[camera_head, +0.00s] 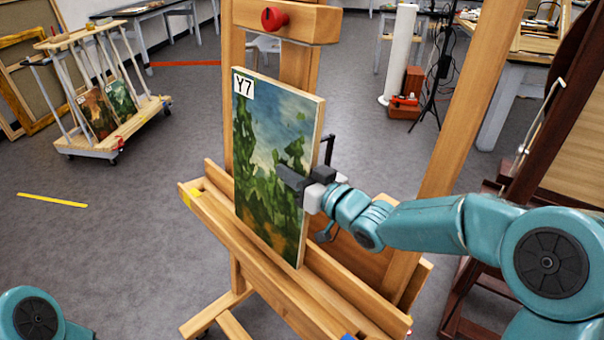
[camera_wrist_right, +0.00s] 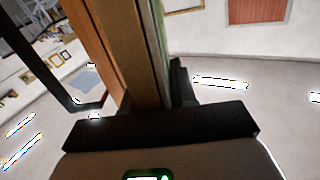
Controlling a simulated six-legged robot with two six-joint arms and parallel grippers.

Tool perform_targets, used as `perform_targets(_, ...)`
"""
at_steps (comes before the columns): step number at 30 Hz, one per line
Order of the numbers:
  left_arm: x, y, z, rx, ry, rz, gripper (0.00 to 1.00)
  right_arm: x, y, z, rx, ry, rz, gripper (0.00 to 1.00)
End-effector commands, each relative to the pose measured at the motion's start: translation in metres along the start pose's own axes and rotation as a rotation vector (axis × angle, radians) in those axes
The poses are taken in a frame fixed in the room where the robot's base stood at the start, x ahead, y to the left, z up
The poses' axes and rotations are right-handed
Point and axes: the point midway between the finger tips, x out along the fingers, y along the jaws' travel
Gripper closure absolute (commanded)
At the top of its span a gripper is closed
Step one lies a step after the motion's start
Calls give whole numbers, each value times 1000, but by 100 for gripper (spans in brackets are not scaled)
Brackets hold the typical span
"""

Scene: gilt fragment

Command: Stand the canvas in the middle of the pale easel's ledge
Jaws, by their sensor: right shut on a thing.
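The canvas (camera_head: 268,150), a green and blue landscape labelled Y7, stands nearly upright, slightly tilted, in front of the mast of the pale easel (camera_head: 232,45). Its lower edge is at the easel's ledge (camera_head: 345,305), around its middle or a little left; I cannot tell whether it touches. My right gripper (camera_head: 292,183) is shut on the canvas's right edge, one dark finger across the painted face. In the right wrist view the canvas (camera_wrist_right: 160,40) shows edge-on beyond the dark gripper parts. My left gripper is out of view.
A red knob (camera_head: 274,18) sits on the easel's upper crosspiece. A dark easel (camera_head: 545,130) stands close on the right, near my right arm. A wheeled rack (camera_head: 105,95) with paintings stands at the back left.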

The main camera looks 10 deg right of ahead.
Motion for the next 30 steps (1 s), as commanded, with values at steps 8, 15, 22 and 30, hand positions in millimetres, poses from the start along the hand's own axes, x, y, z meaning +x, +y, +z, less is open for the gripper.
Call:
perform_targets(8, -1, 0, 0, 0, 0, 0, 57, 0, 20, 12, -2, 3, 1, 100)
perform_targets(15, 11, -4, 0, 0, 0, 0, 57, 0, 26, 24, -1, 5, 0, 100)
perform_targets(22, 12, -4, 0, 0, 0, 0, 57, 0, 26, 24, -2, 5, 0, 100)
perform_targets(30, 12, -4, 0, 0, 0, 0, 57, 0, 26, 24, -2, 4, -1, 45)
